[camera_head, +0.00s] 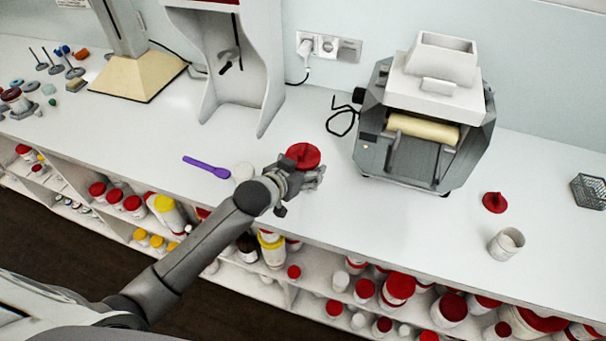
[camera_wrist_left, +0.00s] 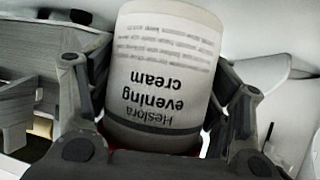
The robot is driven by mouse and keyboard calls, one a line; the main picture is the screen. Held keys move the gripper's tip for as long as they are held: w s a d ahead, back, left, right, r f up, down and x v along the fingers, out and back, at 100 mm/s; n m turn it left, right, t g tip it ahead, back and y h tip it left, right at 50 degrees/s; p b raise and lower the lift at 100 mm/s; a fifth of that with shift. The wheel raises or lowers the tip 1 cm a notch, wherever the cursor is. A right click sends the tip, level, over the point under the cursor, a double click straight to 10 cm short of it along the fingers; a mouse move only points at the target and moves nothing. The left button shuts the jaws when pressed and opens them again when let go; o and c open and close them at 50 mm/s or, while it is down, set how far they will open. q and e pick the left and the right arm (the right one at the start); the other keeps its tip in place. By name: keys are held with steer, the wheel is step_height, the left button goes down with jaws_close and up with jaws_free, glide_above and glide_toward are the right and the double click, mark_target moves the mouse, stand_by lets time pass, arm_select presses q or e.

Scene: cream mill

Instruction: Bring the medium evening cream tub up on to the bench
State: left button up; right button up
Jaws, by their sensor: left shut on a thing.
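The evening cream tub is white with a red lid (camera_head: 303,156). In the left wrist view its printed label (camera_wrist_left: 165,75) reads "Heslora evening cream", upside down in the picture. My left gripper (camera_head: 312,178) is shut on this tub, with a finger on each side of it. The tub is over the white bench (camera_head: 395,235), near its front edge and left of the grey machine. I cannot tell whether its base touches the bench top. My arm and gripper hide most of its body in the head view. My right gripper is not in view.
A grey roller machine (camera_head: 425,120) stands right of the tub. A purple spatula (camera_head: 207,167) and a pale round item (camera_head: 243,172) lie to the left. A red lid (camera_head: 495,202) and an open white pot (camera_head: 506,244) are at right. Shelves of tubs (camera_head: 397,288) run below the bench.

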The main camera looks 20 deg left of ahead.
arm_select(q)
step_height(320, 180, down, 2)
steer(key=shift+f+p, duration=0.25)
steer(key=shift+p, duration=0.2)
steer(key=shift+f, duration=0.15)
steer(key=shift+f, duration=0.2)
steer(key=o, duration=1.3)
steer(key=shift+s, duration=0.1)
